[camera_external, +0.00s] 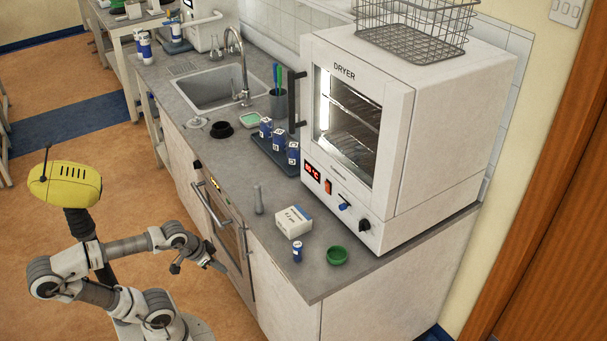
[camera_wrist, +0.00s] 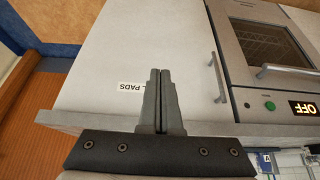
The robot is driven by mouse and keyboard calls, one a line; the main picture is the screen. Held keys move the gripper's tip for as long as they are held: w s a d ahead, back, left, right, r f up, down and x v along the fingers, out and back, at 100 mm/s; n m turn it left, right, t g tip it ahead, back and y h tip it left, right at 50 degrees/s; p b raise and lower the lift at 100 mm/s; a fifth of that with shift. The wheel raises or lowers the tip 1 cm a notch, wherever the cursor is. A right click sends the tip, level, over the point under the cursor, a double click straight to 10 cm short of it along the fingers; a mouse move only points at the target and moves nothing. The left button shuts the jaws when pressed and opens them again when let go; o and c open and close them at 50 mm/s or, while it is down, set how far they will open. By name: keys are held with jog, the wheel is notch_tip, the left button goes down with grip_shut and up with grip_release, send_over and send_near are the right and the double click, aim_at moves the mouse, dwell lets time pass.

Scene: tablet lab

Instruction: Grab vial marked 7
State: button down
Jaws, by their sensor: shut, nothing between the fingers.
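A small blue vial with a white label and cap (camera_external: 297,251) stands on the grey counter near its front edge. Three larger blue labelled containers (camera_external: 279,139) stand on a dark tray (camera_external: 262,148) farther back. Their markings are too small for me to read, so I cannot tell which is marked 7. My gripper (camera_external: 221,267) is below counter height, in front of the cabinet, apart from all of these. In the wrist view my gripper (camera_wrist: 158,72) has its fingers together and empty, before a white cabinet front.
A white box (camera_external: 293,220), a grey cylinder (camera_external: 258,199) and a green dish (camera_external: 337,255) stand near the small vial. The dryer (camera_external: 400,120) fills the counter's right. An oven (camera_external: 225,235) with a protruding handle is built into the front.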

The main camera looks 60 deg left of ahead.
jog(key=shift+c, duration=2.3)
grip_release()
